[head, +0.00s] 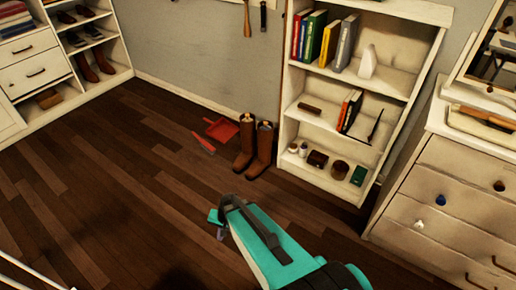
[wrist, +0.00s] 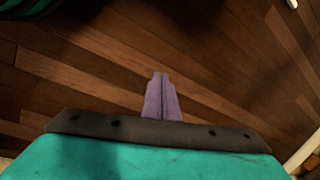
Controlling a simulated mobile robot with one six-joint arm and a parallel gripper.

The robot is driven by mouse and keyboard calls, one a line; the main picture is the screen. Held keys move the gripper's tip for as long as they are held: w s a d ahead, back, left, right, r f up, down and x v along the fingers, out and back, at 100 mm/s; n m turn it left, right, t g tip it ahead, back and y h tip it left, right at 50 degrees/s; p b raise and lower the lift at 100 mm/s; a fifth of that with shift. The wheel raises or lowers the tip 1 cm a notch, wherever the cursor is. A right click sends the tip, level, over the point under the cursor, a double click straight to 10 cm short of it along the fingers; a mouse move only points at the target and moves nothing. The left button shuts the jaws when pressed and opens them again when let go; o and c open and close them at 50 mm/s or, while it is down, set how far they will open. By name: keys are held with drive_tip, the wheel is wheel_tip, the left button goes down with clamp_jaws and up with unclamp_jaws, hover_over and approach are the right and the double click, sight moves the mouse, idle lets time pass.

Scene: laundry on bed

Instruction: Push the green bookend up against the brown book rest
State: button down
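A small dark green block (head: 358,175) stands at the right end of the bookcase's bottom shelf; it may be the green bookend. A dark brown block (head: 311,109) lies at the left of the middle shelf, and a dark brown box (head: 317,159) stands on the bottom shelf. I cannot tell which, if either, is the brown book rest. My gripper (head: 220,230) is over the floor, well left of and apart from the bookcase. In the wrist view its purple fingers (wrist: 162,97) are together with nothing between them. Neither task object shows in the wrist view.
The white bookcase (head: 292,92) holds books on its upper shelves. Brown boots (head: 254,148) and a red dustpan (head: 221,129) are on the floor left of it. A white dresser (head: 455,205) stands close at right. The wooden floor (head: 120,190) is clear at left.

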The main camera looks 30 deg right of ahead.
drive_tip(key=s+f+n+g+h, duration=0.2)
drive_tip(key=s+n+g, duration=0.4)
drive_tip(key=s, duration=1.6)
drive_tip(key=shift+s+a+f+n+h, duration=0.25)
drive_tip(key=shift+f+n, duration=0.25)
drive_tip(key=shift+n, duration=1)
drive_tip(key=c, duration=2.5)
unclamp_jaws()
drive_tip(key=shift+w, duration=0.1)
drive_tip(key=o, duration=0.7)
drive_tip(key=shift+o, duration=0.2)
drive_tip(key=shift+a, duration=0.15)
